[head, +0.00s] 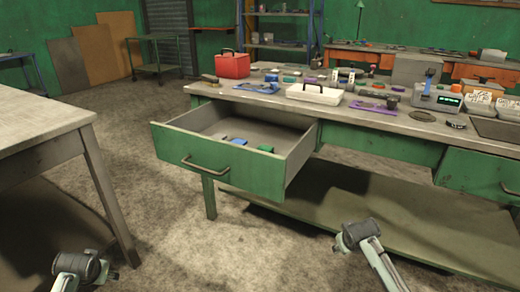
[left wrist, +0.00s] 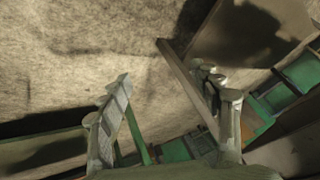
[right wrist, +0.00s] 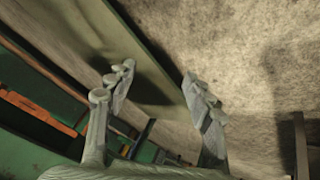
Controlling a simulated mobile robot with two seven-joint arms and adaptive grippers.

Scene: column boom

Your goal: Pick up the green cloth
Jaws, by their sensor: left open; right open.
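A small green item (head: 265,149), which may be the green cloth, lies in the open green drawer (head: 208,160), towards its right side. It is too small to be sure it is cloth. A small blue item (head: 238,141) lies to its left. My left gripper (left wrist: 165,92) is open and empty, with floor and furniture beyond its fingers. My right gripper (right wrist: 158,83) is open and empty, with the floor and a green shelf edge beyond. Neither wrist view shows the green item. In the head view both arms are low at the front, apart from the drawer.
The workbench (head: 300,103) above the drawer holds a red box (head: 232,65), a white case (head: 315,94) and several small tools and parts. Its lower shelf (head: 400,222) juts out near my right arm. A grey table (head: 40,125) stands at left. Floor between is clear.

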